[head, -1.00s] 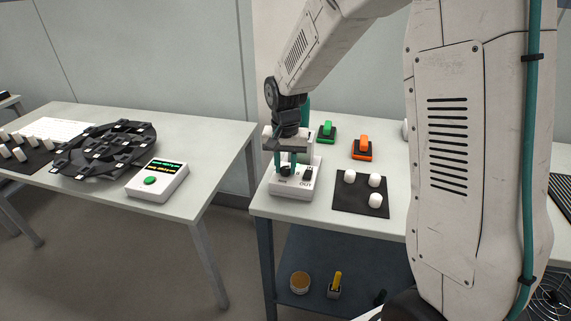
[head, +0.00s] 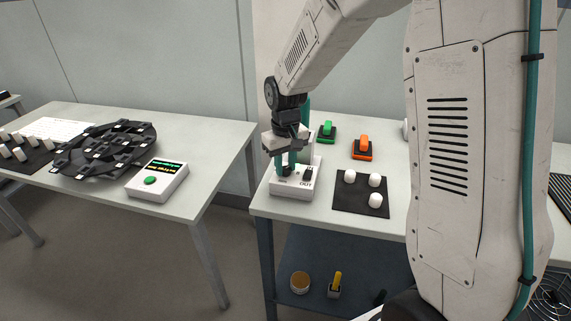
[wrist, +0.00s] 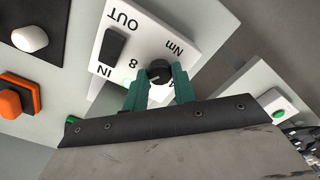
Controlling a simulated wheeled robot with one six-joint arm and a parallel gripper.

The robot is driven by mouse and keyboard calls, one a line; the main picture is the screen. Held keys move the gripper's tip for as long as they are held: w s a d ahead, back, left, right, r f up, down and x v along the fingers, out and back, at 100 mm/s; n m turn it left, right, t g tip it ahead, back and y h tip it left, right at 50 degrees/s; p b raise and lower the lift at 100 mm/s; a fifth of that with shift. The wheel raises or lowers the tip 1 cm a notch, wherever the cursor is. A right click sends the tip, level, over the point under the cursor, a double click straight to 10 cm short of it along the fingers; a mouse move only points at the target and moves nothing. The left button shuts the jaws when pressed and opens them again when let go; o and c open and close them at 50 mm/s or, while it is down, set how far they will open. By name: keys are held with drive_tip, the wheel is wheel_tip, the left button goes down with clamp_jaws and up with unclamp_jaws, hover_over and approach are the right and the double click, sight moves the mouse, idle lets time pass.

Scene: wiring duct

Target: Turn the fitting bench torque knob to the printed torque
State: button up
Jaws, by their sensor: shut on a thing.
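The fitting bench (head: 295,190) is a white unit at the front left of the right-hand table. Its top carries a black torque knob (wrist: 159,71), a black rocker by the IN and OUT labels, and printed "Nm" and "8". My gripper (head: 290,168) points down over the unit, and its teal fingers (wrist: 157,88) are shut on the knob, one on each side. A light mark shows on the knob. Part of the scale around the knob is hidden behind the fingers.
A black mat (head: 362,194) with several white caps lies right of the unit. A green-handled piece (head: 327,132) and an orange-handled piece (head: 363,148) stand behind it. A white box with a green button and lit display (head: 158,180) sits on the left table.

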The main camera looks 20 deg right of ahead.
sight(286, 168)
drive_tip(key=n, duration=0.6)
idle(0.6)
drive_tip(key=o, duration=1)
wheel_tip(286, 168, up, 8)
drive_tip(key=shift+f, duration=0.1)
